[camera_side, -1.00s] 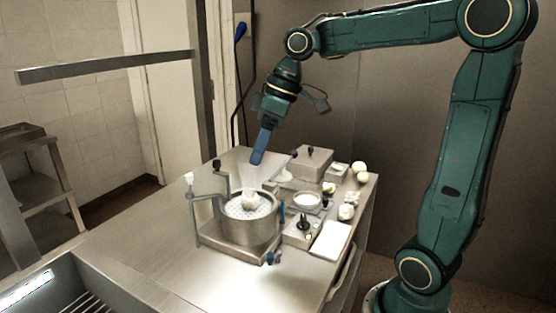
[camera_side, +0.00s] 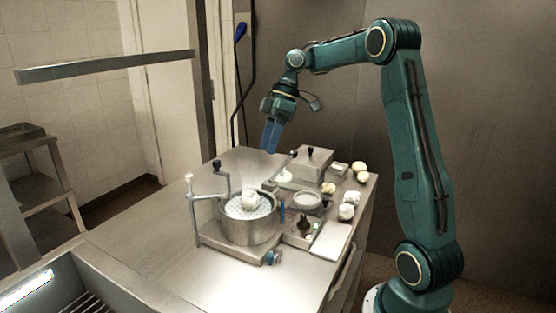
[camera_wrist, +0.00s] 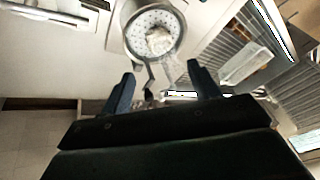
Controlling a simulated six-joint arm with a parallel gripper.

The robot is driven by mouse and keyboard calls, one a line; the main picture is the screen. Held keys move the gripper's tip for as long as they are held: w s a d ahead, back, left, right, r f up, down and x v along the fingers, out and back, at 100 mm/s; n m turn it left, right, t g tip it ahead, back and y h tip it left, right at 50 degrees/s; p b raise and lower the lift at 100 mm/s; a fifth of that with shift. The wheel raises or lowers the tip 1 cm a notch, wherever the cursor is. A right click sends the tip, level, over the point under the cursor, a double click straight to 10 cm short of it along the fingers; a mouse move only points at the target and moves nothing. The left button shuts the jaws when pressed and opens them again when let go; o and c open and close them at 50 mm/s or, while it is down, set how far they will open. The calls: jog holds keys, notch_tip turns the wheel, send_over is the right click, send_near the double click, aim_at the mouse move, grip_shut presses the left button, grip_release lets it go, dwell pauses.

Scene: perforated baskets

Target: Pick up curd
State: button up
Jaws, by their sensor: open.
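A white lump of curd (camera_side: 250,199) sits in a perforated basket (camera_side: 236,211) inside a round metal pot (camera_side: 249,232) on the table. In the wrist view the curd (camera_wrist: 159,40) lies in the round perforated basket (camera_wrist: 137,46), above and between my fingers in the picture. My gripper (camera_side: 270,148) hangs in the air behind and above the pot, fingers pointing down. In the wrist view its two blue fingers (camera_wrist: 160,82) are spread apart with nothing between them.
A crank handle (camera_side: 193,196) rises at the pot's left. A metal box (camera_side: 312,166), a round dish (camera_side: 306,200) and several pale lumps (camera_side: 347,211) stand to the right. A white board (camera_side: 331,238) lies near the right edge. The table's front left is clear.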

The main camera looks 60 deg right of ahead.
send_over(252, 191)
jog(key=s+d, duration=0.1)
jog(key=d, duration=0.1)
jog(key=shift+d+f, duration=0.1)
jog(key=shift+f, duration=3.8)
jog(key=shift+f, duration=0.1)
jog(key=shift+x, duration=2.55)
jog(key=shift+w, duration=0.1)
jog(key=shift+c, duration=0.4)
jog(key=c, duration=0.8)
jog(key=shift+o, duration=0.2)
